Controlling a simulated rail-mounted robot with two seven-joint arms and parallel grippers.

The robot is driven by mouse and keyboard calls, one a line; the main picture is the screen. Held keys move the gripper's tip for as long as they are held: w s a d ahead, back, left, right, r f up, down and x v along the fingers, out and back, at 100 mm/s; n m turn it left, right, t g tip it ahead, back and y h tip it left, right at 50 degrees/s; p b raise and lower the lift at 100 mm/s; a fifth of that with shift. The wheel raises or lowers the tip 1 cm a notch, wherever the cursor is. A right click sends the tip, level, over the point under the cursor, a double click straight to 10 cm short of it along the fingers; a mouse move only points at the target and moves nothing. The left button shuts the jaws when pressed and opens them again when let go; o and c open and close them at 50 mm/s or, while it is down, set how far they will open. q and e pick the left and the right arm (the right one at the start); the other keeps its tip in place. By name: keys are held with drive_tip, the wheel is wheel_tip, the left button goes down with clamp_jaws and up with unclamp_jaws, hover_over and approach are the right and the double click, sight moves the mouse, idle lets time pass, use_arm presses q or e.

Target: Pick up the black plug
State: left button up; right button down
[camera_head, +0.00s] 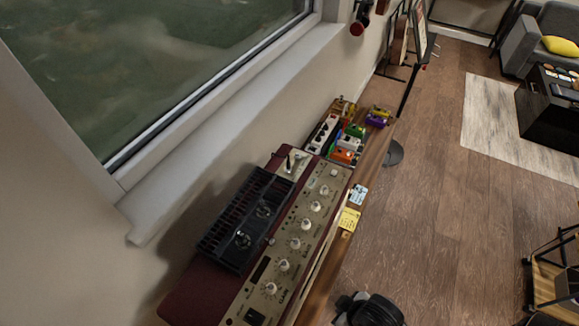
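I cannot make out a black plug for certain. A small dark upright piece (290,159) stands at the far end of the amplifier's top; it is too small to tell what it is. The dark red amplifier (190,292) has a cream control panel (298,238) with a row of pale knobs. A black ribbed unit (232,213) with two round dark parts lies on its top, toward the window. I can make out neither of my grippers in this view.
Several coloured pedals (345,155) sit beyond the amplifier. Yellow (348,219) and light blue (358,194) notes lie beside it. A window (150,60) is at the left. A black rounded thing (372,310) is cut off at the bottom edge. The wooden floor (450,220) is largely clear.

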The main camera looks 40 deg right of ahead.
drive_tip(key=c, duration=1.8)
unclamp_jaws()
drive_tip(key=shift+d, duration=0.15)
drive_tip(key=o, duration=0.7)
drive_tip(key=shift+o, duration=0.3)
